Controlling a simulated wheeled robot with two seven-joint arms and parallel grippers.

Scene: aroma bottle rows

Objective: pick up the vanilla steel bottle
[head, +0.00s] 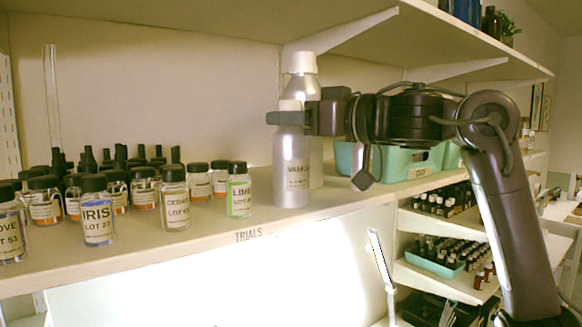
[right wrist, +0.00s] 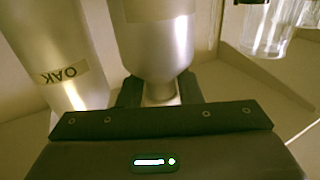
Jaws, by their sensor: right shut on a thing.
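The vanilla steel bottle (head: 292,172) is a silver bottle with a pale cap and a label whose visible letters begin "VAN". It is upright near the shelf's front edge, its base appearing to rest on the board. My right gripper (head: 290,118) reaches in from the right and is shut on its neck, just below the cap. In the right wrist view the bottle's body (right wrist: 158,45) narrows to the neck between my two fingers (right wrist: 160,93). The bottle's label is not readable there. My left gripper is not in view.
A taller steel bottle (head: 303,75) stands close behind; in the right wrist view a steel bottle (right wrist: 60,45) reads OAK. The small LIME bottle (head: 239,192) and rows of glass bottles stand left on the shelf (head: 190,240). Teal bins (head: 410,165) are behind my arm. An upper shelf hangs above.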

